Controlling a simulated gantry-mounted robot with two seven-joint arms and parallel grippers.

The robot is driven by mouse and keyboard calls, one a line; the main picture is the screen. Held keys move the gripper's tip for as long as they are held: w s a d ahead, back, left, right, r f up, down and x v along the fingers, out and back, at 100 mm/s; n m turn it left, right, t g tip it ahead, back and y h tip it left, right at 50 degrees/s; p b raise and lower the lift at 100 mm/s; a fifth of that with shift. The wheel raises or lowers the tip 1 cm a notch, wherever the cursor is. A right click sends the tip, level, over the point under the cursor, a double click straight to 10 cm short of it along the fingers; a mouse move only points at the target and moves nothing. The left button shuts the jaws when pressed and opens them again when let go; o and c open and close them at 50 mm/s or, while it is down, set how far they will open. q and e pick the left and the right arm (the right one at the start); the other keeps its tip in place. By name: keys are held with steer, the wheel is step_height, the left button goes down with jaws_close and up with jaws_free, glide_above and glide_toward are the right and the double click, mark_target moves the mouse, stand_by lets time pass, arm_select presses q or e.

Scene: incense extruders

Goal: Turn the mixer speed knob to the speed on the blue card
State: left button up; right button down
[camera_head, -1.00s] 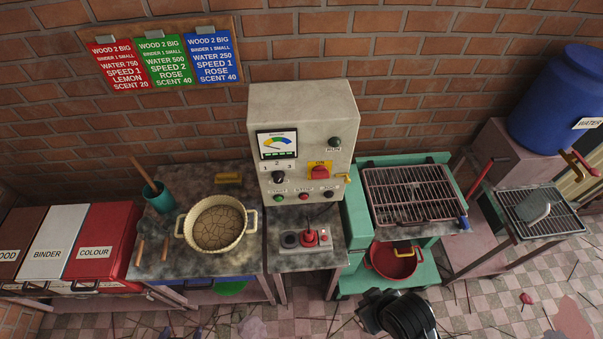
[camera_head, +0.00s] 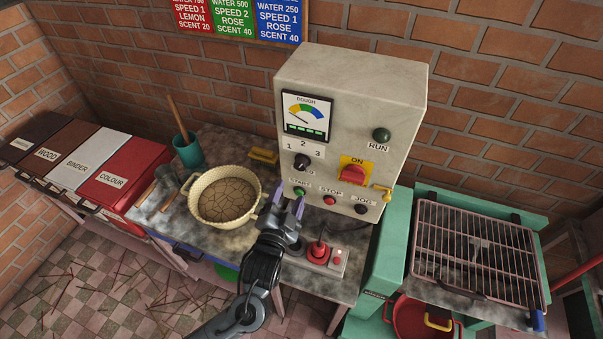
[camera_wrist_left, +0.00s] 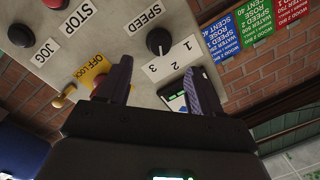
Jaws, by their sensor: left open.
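The black speed knob (camera_head: 301,161) is on the front of the pale mixer control box (camera_head: 395,85), below the numerals 1, 2 and 3. It also shows in the left wrist view (camera_wrist_left: 158,41), upside down, with a small light mark on it. I cannot tell for sure which numeral it points at. The blue card (camera_head: 279,17) on the wall board reads SPEED 1; it also shows in the left wrist view (camera_wrist_left: 225,33). My left gripper (camera_head: 287,202) is open and empty, in front of and below the knob, apart from it. My right gripper is not seen.
The green START button (camera_head: 299,191), red STOP button (camera_head: 330,200), JOG button (camera_head: 361,209) and red-yellow ON switch (camera_head: 355,173) are near the knob. A cream pot (camera_head: 224,196) is on the left; a grill rack (camera_head: 475,245) is on the right.

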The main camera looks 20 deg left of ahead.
mark_target(299, 168)
arm_select(q)
steer(key=w, duration=0.9)
steer(key=shift+w+a, duration=0.2)
steer(key=shift+a, duration=0.15)
steer(key=shift+c, duration=0.5)
steer(key=c, duration=1)
